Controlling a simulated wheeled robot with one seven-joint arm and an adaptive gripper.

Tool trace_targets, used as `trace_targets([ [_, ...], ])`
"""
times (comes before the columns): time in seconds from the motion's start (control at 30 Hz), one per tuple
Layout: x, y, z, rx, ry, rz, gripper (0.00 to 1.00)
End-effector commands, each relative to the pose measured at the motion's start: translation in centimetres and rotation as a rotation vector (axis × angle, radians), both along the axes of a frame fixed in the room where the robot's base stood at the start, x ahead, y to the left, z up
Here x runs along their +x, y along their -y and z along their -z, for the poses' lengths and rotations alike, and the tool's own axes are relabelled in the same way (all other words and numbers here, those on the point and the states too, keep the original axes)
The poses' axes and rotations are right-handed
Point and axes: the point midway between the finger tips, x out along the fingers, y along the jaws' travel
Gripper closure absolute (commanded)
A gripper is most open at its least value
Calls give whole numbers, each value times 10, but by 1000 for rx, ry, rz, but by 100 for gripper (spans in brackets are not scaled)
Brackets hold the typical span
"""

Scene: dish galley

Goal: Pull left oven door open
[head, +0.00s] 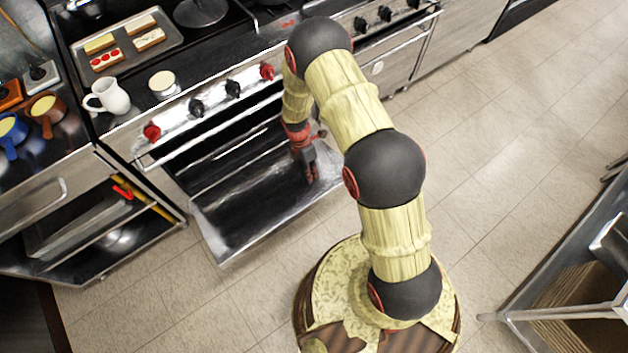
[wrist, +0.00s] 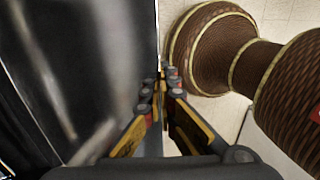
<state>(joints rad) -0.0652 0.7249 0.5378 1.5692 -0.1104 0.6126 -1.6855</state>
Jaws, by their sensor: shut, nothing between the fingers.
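The left oven door (head: 250,215) is lowered and lies nearly flat in front of the oven, its dark, shiny inner face up. The oven opening (head: 210,150) shows behind it, below a panel with red and black knobs. My gripper (head: 311,178) is above the right part of the door, pointing down. In the wrist view, my gripper's fingers (wrist: 163,88) are together with nothing between them, near the edge of the door (wrist: 100,70). I cannot tell whether they touch it.
A second oven front (head: 395,60) stands shut to the right. A white jug (head: 108,97), a candle-like cup (head: 163,83) and a food tray (head: 125,45) sit on top. A shelf cabinet (head: 90,220) is at left, a metal cart (head: 580,270) at right.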

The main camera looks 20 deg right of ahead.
Motion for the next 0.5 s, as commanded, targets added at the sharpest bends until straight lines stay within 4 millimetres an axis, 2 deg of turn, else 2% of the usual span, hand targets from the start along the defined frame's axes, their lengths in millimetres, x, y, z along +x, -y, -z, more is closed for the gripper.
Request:
trace_targets([
  [0.03, -4, 1, 12, 0, -4, 0, 100],
  [0.2, -14, 4, 44, -1, -4, -1, 100],
  [0.5, -29, 8, 96, -1, -3, 1, 100],
])
